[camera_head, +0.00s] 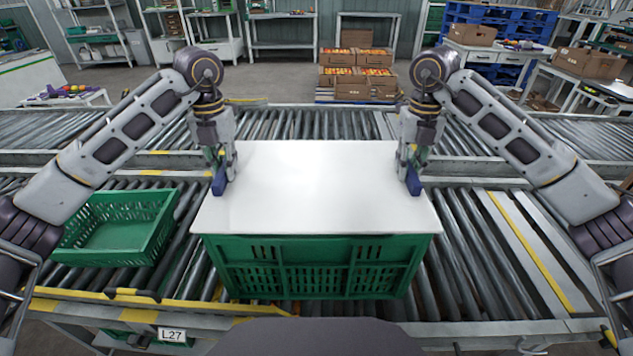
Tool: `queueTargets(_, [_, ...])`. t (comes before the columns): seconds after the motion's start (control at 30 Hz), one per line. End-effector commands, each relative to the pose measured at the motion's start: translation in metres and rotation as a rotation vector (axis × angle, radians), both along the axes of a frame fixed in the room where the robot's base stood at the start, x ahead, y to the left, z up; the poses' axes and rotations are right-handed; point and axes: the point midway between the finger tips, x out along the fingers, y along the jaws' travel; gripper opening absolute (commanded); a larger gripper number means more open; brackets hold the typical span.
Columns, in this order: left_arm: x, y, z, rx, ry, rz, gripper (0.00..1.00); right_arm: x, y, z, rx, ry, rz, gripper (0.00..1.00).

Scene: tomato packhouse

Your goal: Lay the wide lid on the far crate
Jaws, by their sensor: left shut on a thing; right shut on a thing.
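The wide lid (315,190) is a flat white panel, roughly level, over a green crate (318,270) on the near roller conveyor. The crate's front wall shows below the lid's near edge; its inside is hidden. I cannot tell whether the lid rests on its rim or hangs just above. My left gripper (219,180) is shut on the lid at its left side. My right gripper (413,180) is shut on it at the right side. Blue pieces show at both fingertips. I cannot make out a separate far crate; the lid may hide it.
An open, empty green crate (118,228) stands to the left on the rollers. Bare rollers (485,250) lie to the right, beside a pale strip with a yellow line. Another conveyor (300,124) runs behind. Boxes of tomatoes (356,75) stand farther back.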

Motion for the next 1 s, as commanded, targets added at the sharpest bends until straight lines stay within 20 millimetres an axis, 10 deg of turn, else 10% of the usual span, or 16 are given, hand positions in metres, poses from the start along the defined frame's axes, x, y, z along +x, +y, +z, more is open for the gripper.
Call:
queueTargets(0.13, [0.0, 0.002, -0.004, 0.003, 0.0, 0.005, 0.0, 0.0, -0.002, -0.004, -0.003, 0.0, -0.004, 0.0])
queueTargets(0.17, [0.0, 0.002, -0.003, 0.004, 0.001, 0.005, 0.21, 0.0, -0.002, -0.003, -0.004, 0.001, -0.004, 0.21])
queueTargets(0.3, [0.0, 0.002, -0.003, 0.002, 0.0, 0.003, 0.39, 0.0, -0.001, -0.003, -0.003, 0.001, -0.003, 0.39])
queueTargets(1.0, [0.0, 0.0, 0.009, 0.0, -0.002, 0.001, 0.39, 0.0, 0.0, -0.003, 0.0, 0.0, 0.0, 0.39])
